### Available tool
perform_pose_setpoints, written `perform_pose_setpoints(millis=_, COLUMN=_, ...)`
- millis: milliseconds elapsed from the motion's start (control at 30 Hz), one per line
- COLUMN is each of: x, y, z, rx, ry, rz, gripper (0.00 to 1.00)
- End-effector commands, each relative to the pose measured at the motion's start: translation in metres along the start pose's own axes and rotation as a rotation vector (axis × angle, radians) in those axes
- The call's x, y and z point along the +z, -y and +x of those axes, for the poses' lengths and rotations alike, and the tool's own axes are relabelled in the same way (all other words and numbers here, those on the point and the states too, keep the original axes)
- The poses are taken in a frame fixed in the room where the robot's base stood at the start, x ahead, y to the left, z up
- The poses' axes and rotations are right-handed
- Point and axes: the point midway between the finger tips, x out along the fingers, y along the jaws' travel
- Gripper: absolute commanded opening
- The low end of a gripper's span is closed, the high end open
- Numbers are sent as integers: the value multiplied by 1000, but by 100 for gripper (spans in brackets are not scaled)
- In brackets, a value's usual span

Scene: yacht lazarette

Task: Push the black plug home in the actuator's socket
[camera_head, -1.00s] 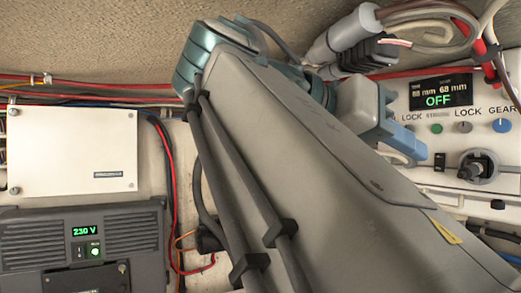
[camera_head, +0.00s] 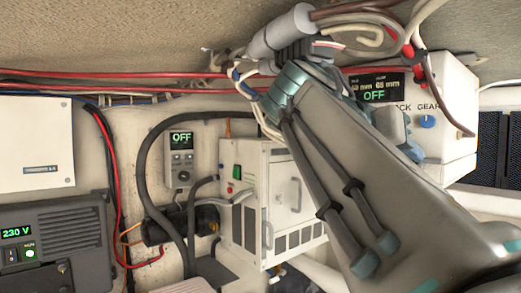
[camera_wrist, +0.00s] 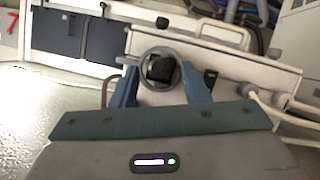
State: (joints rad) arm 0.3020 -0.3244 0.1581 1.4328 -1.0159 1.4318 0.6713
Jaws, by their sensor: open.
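The actuator is a white box (camera_head: 455,110) with a dark display reading OFF and a blue GEAR knob, at the right in the head view. My arm hides its socket there. In the wrist view, the black plug (camera_wrist: 161,68) sits within the round grey socket ring (camera_wrist: 175,78) on the white face. How deep it sits I cannot tell. My gripper (camera_wrist: 160,80) is open, with one blue finger on each side of the socket. I see no clear contact with the plug. In the head view the gripper is mostly hidden behind my arm.
A grey cylinder (camera_head: 283,30) and loose cables hang above my arm. A white cabinet (camera_head: 290,190), a small OFF controller (camera_head: 181,150) and a 230 V inverter (camera_head: 60,240) lie to the left. A pale handle (camera_wrist: 225,33) stands near the socket.

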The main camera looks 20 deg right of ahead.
Motion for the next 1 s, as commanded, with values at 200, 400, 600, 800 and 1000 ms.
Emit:
perform_pose_setpoints(millis=200, x=0, y=0, z=6, rx=-1, ry=0, rz=0, gripper=42)
perform_pose_setpoints(millis=400, x=0, y=0, z=6, rx=-1, ry=0, rz=0, gripper=33)
perform_pose_setpoints(millis=600, x=0, y=0, z=6, rx=0, ry=0, rz=0, gripper=0)
perform_pose_setpoints(millis=800, x=0, y=0, z=6, rx=0, ry=0, rz=0, gripper=0)
perform_pose_setpoints(millis=1000, x=-1, y=0, z=10, rx=1, ry=0, rz=0, gripper=0)
